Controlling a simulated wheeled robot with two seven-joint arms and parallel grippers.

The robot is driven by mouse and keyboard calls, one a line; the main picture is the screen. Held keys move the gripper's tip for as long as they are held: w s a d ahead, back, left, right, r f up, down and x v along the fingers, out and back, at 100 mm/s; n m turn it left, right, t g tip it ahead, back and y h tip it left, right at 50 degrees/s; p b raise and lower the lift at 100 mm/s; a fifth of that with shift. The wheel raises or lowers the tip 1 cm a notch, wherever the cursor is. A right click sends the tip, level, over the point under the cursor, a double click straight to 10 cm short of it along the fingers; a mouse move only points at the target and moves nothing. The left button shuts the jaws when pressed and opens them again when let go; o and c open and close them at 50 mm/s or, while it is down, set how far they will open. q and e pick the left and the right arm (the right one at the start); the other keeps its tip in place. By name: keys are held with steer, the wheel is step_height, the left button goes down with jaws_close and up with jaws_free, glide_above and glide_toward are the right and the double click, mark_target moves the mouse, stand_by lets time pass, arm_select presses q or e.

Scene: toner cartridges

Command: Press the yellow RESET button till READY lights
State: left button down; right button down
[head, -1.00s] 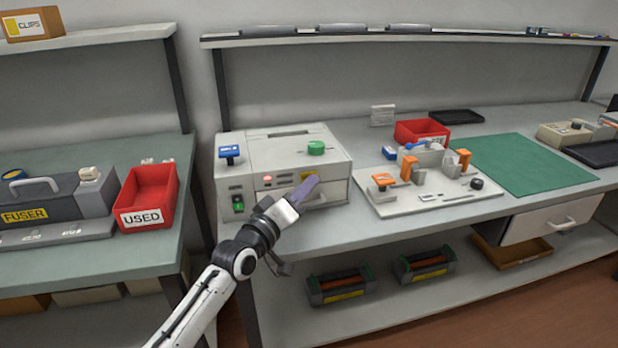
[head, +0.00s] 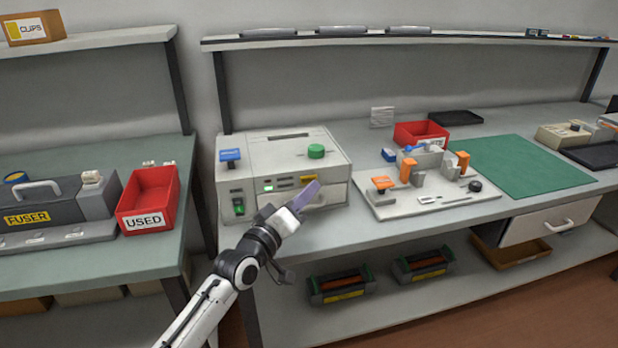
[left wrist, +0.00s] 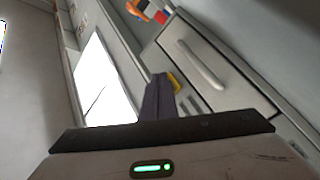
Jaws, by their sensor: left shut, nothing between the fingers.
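The grey machine (head: 285,165) stands on the bench, with a blue knob (head: 230,155) and a green knob (head: 316,151) on top. Its yellow button (head: 309,179) is on the front panel, partly hidden by my left gripper (head: 306,194). A green light (head: 268,188) glows on the panel; its label is too small to read. My left gripper is shut and empty, its tips at the yellow button. In the left wrist view the dark fingers (left wrist: 158,92) lie beside the yellow button (left wrist: 175,82); I cannot tell whether they touch it. My right gripper is not in view.
A drawer handle (left wrist: 203,65) is close to the fingers in the wrist view. A fixture board (head: 440,205) with orange clamps stands right of the machine. A red USED bin (head: 150,190) is on the left bench. The green mat (head: 525,165) is clear.

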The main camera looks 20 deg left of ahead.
arm_select(q)
steer(key=s+d+p, duration=0.1)
steer(key=s+p, duration=0.1)
steer(key=s+d+p, duration=0.1)
steer(key=s, duration=0.1)
steer(key=shift+d+p, duration=0.35)
steer(key=shift+d, duration=0.05)
stand_by(0.7)
